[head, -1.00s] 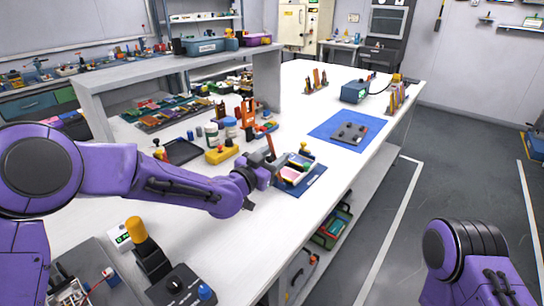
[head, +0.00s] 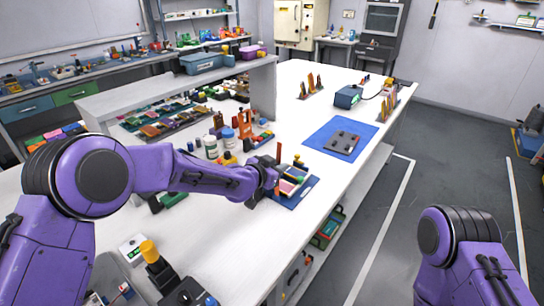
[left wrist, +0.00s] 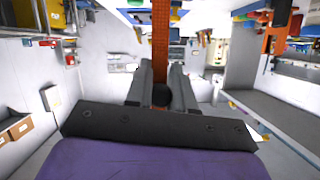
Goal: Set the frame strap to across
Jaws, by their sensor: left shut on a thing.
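The frame (head: 297,190) lies on a blue mat (head: 309,188) near the table's front edge, with a pink and a pale cell partly showing inside it. A narrow orange-brown strip (head: 279,154), apparently the frame strap, stands up at my left gripper (head: 274,187) on the frame's left side. In the left wrist view the orange strip (left wrist: 161,45) runs up from between the fingers of the left gripper (left wrist: 161,85), which is shut on it. My right gripper is out of view.
A blue mat (head: 367,132) with a grey plate (head: 342,143) lies to the right. A raised shelf (head: 180,83) is at the back left. The white table between the mats and the back is mostly clear.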

